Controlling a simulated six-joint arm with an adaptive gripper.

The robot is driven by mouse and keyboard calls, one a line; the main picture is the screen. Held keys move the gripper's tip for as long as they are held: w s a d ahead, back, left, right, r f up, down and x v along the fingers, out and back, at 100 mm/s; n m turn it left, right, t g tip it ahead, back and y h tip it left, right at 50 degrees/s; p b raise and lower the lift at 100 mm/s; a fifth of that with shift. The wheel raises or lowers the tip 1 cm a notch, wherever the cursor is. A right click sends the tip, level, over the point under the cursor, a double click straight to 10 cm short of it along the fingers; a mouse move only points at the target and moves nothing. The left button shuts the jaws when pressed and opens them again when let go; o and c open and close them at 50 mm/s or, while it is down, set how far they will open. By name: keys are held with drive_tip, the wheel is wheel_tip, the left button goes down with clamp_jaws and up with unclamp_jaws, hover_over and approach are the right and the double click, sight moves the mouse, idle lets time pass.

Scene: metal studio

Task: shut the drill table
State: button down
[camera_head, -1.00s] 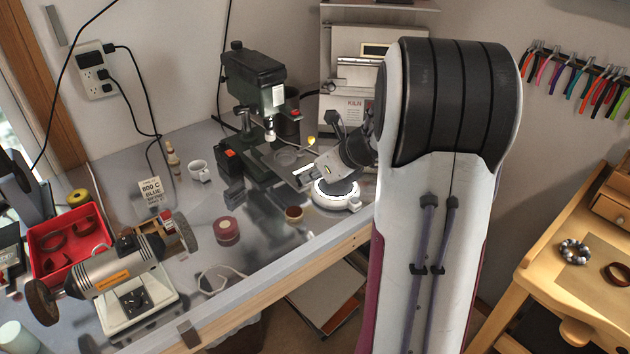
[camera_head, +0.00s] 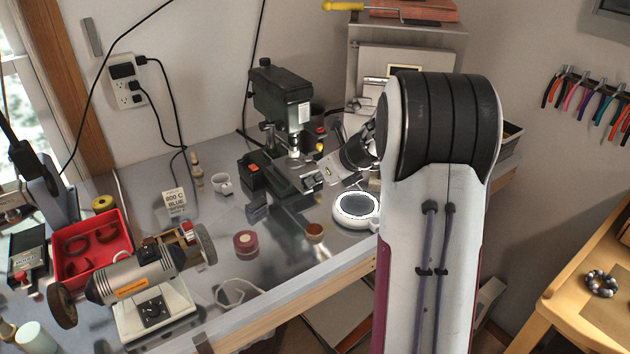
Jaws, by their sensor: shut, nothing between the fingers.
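The dark green drill press (camera_head: 282,97) stands at the back of the grey bench. Its drill table (camera_head: 303,162) is a dark plate under the chuck, mostly covered by my gripper in this view. How far the table is swung cannot be made out. My gripper (camera_head: 309,183) is shut and empty, pointing left at the front right of the press, over the table area. Whether its fingertips touch the table cannot be told.
A white round device (camera_head: 354,206) sits just below my gripper. A kiln (camera_head: 405,60) is behind. A bench grinder (camera_head: 140,280) and red tray (camera_head: 90,246) are at left.

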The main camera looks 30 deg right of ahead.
drive_tip(key=s+f+v, duration=0.2)
drive_tip(key=v, duration=1.1)
drive_tip(key=shift+d, duration=0.15)
idle(0.7)
